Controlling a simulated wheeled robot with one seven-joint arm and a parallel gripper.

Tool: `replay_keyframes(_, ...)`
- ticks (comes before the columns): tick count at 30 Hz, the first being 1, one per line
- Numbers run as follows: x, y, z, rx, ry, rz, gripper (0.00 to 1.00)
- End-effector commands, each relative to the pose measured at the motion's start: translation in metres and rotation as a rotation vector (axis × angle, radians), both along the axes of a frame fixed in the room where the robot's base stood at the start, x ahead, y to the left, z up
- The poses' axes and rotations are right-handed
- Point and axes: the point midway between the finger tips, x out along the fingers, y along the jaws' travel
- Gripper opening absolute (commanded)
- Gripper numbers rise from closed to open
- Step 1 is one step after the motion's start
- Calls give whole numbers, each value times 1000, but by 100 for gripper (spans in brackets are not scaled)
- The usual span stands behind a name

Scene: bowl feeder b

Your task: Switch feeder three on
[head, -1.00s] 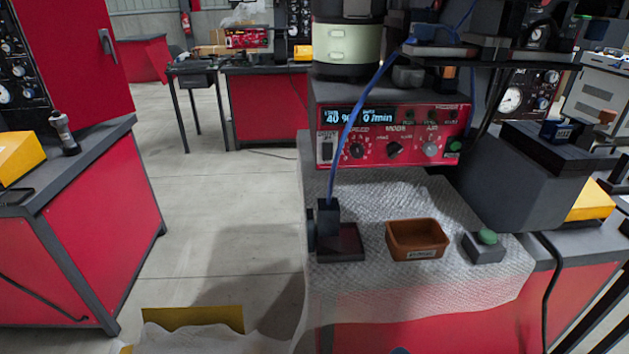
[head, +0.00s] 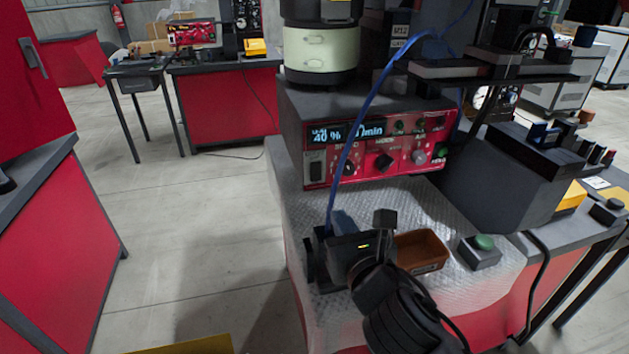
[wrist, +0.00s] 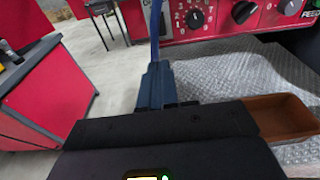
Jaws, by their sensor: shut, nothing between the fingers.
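The feeder unit (head: 290,110) is a dark box with a red control panel (head: 400,172). Its lit display (head: 350,132) shows 40 % and a per-minute figure partly crossed by a blue tube. A dark rocker switch (head: 316,168) sits at the panel's left end; its position is too small to tell. Knobs stand to its right, and part of the knob row (wrist: 198,18) shows in the wrist view. My gripper (head: 342,218) is shut and empty, in front of and below the panel, apart from it. In the wrist view its fingers (wrist: 155,75) point toward the bench.
The blue tube (head: 366,105) arcs down in front of the panel, close to my gripper. A brown bin (head: 432,243) and a green-button box (head: 482,250) stand on the bubble-wrap mat. A dark block (head: 510,170) stands right of the feeder. Open floor lies left.

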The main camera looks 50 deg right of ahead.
Motion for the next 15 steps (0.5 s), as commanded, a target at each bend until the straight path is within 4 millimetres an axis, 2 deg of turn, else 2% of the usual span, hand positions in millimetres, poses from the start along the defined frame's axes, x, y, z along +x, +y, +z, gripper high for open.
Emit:
replay_keyframes(9, 2, -1, 0, 3, -2, 1, 0)
replay_keyframes(15, 23, -15, -1, 3, -4, -2, 0)
